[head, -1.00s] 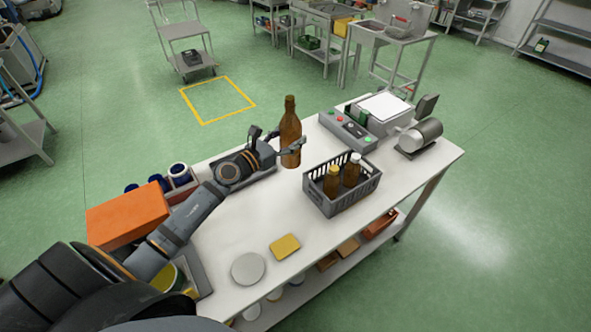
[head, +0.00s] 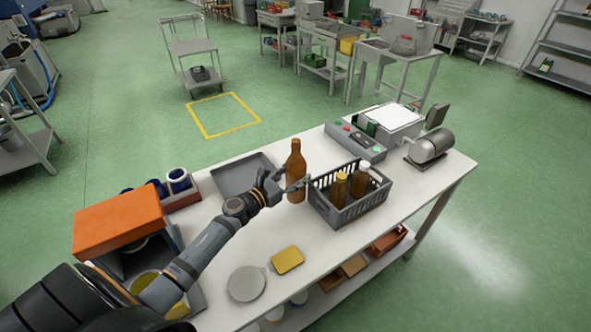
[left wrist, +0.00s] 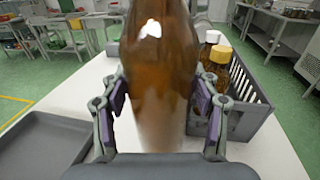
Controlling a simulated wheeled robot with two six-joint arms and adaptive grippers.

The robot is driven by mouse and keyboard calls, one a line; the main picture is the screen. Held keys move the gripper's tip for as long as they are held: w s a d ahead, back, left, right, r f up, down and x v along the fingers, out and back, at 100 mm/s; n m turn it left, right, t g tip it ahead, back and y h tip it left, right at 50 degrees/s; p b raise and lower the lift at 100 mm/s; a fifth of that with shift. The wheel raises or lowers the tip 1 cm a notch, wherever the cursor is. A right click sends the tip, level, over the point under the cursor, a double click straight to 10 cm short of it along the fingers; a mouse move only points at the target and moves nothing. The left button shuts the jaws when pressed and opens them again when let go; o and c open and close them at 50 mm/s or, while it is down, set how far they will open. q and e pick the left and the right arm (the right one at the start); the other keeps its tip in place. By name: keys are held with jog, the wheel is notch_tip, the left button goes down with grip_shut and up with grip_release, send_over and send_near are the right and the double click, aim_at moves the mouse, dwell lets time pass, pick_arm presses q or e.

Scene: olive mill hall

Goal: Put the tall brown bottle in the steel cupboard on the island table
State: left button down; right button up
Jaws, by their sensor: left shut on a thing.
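The tall brown bottle (head: 295,172) is upright at the island table, just left of the grey crate. My left gripper (head: 284,186) is shut around its body; the left wrist view shows both finger pads (left wrist: 160,105) against its sides. The bottle's base is low, at or very near the white tabletop (head: 262,228); I cannot tell if it touches. The bottle's top is cut off in the left wrist view. My right gripper is not in view. I see no steel cupboard that I can make out.
The grey crate (head: 345,217) holds two smaller brown bottles, one yellow-capped (head: 339,188), one white-capped (head: 361,180). A grey tray (head: 240,176) lies left of the tall bottle.

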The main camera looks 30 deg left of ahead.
pick_arm(q)
jog(key=shift+f+b, duration=0.7)
jog(key=shift+f, duration=1.45)
jog(key=shift+f, duration=0.1)
jog(key=shift+c, duration=1.7)
grip_release()
jog(key=shift+f, duration=0.1)
